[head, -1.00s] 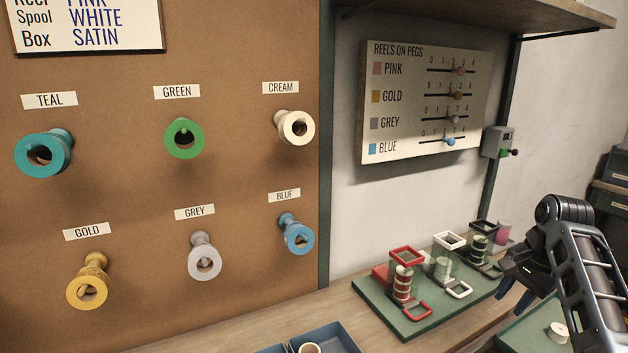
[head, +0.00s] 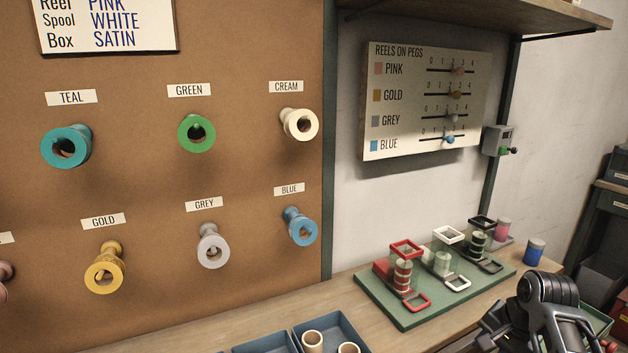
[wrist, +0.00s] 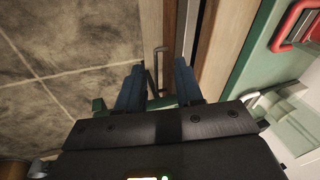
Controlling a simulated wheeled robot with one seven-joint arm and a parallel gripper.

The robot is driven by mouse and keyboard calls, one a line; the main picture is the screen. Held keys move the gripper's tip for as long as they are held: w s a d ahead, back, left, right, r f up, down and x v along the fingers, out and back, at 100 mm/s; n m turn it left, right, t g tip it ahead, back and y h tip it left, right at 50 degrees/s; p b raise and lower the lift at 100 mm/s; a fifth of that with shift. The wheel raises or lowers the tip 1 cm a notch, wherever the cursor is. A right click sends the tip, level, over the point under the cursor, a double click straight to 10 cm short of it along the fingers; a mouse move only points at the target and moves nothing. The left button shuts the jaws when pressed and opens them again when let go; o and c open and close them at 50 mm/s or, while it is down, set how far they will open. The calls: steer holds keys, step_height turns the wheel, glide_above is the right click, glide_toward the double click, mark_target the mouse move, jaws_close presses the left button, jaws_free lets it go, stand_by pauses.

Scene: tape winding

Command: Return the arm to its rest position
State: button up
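My arm (head: 548,312) is at the lower right of the head view, low over the right end of the bench. Its fingers are not clear in that view. In the wrist view my gripper (wrist: 158,84) shows two blue fingers, apart, with nothing between them. They point past the bench's wooden front edge (wrist: 225,45), with tiled floor (wrist: 60,60) to the left. A metal handle (wrist: 158,62) shows beyond the gap between the fingers.
A green board (head: 415,322) with red, white and black framed stands lies on the bench. A pink spool (head: 502,229) and a blue cup (head: 534,252) stand behind it. Blue trays (head: 352,330) hold rolls in front. Reels hang on the pegboard (head: 150,190).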

steer(key=s+a+f+n+t, duration=0.2)
steer(key=s+a+f, duration=0.4)
steer(key=f, duration=0.1)
steer(key=s+a+f+n+t+h, duration=0.1)
steer(key=s+a+n+t, duration=0.1)
steer(key=s+a, duration=0.5)
steer(key=s+a+f+n+t, duration=0.2)
steer(key=s+a, duration=0.1)
steer(key=s, duration=0.8)
steer(key=s+a+r+n+t, duration=0.3)
steer(key=s+r+n+t, duration=0.2)
steer(key=s+r, duration=1.6)
step_height(320, 180, up, 2)
steer(key=shift+s+a+r+n+y, duration=0.2)
steer(key=shift+r+n+y, duration=0.1)
steer(key=shift+n, duration=0.3)
steer(key=shift+f, duration=0.1)
